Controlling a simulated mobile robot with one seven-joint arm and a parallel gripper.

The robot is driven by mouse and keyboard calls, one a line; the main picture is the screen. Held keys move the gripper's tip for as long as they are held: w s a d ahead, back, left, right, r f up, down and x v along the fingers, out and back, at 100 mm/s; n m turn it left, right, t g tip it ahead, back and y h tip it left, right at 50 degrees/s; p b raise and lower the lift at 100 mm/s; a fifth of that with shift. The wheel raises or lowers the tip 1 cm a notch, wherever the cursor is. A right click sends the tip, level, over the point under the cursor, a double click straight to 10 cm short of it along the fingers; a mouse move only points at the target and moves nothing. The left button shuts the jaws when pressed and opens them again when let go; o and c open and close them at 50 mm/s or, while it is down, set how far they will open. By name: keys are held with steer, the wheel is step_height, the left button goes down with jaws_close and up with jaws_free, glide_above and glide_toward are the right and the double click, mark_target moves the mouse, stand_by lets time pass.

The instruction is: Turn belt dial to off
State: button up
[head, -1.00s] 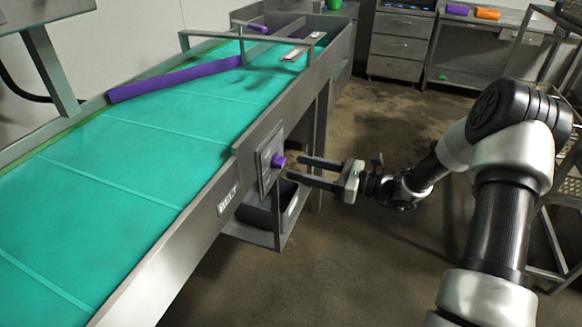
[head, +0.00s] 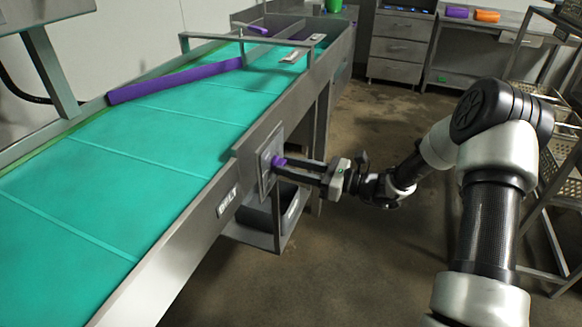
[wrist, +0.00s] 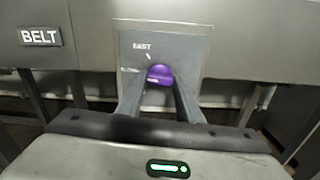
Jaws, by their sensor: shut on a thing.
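The belt dial (head: 279,161) is a small purple knob on a square metal plate (head: 268,160) on the side of the conveyor. In the wrist view the purple dial (wrist: 160,75) sits between my fingertips, below a white label that seems to read FAST (wrist: 142,46). My gripper (head: 284,164) is shut on the dial, with one finger on each side; it also shows in the wrist view (wrist: 158,84). Any other dial marks and the dial's exact pointing are not clear.
The conveyor's green belt (head: 100,190) runs along the left, with a purple bar (head: 175,80) slanting across it. A BELT sign (wrist: 41,36) is left of the plate. A dark bin (head: 262,213) hangs below. A rack (head: 552,200) stands at right; the floor between is open.

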steer(key=shift+n+b, duration=2.7)
steer(key=shift+n, duration=2.2)
steer(key=o, duration=1.1)
steer(key=shift+d, duration=0.15)
steer(key=p+v, duration=0.2)
steer(key=v, duration=1.5)
steer(key=shift+d+p, duration=0.1)
steer(key=shift+p, duration=0.2)
